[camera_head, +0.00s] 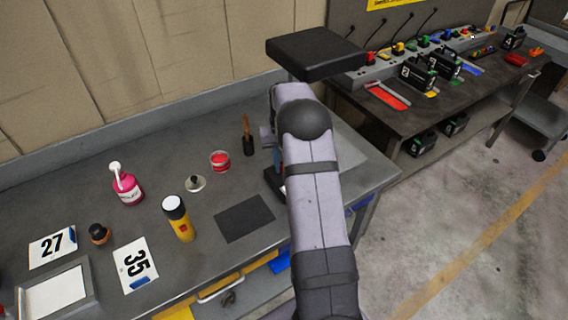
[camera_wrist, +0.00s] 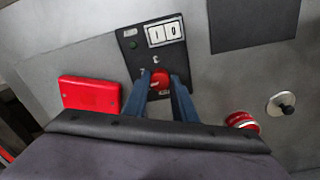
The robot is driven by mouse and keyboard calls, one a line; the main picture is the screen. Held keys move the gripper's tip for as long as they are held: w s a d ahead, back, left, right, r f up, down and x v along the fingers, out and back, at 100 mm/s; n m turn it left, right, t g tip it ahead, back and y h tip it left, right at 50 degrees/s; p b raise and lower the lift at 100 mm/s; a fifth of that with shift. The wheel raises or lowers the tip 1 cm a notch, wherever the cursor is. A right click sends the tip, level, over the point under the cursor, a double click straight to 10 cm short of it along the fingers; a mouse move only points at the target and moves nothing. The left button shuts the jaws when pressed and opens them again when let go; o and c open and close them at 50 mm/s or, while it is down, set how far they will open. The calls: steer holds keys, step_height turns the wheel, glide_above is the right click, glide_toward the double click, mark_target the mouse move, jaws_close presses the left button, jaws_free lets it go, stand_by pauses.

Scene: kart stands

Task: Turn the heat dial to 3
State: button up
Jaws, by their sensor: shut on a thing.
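The red dial (camera_wrist: 160,77) sits at the lower part of a dark control panel (camera_wrist: 131,48) in the wrist view. My gripper (camera_wrist: 161,80) has its two blue fingers on either side of the dial, shut on it. A small pale mark shows on the dial, but I cannot read which number it points to. In the head view my arm hides the dial and most of the panel.
Near the panel are a red box (camera_wrist: 88,95), a red tin (camera_wrist: 241,121) and a knobbed metal lid (camera_wrist: 281,103). In the head view, a brush (camera_head: 248,138), yellow cylinder (camera_head: 180,220), pink bottle (camera_head: 127,186) and dark mat (camera_head: 244,218) are on the bench left of my arm.

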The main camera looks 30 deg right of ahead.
steer(key=m, duration=0.5)
steer(key=shift+w+r+m, duration=0.1)
steer(key=shift+m, duration=0.3)
steer(key=m, duration=0.9)
steer(key=shift+d, duration=0.1)
steer(key=m, duration=0.4)
steer(key=shift+m, duration=0.3)
steer(key=o, duration=1)
steer(key=shift+o, duration=0.2)
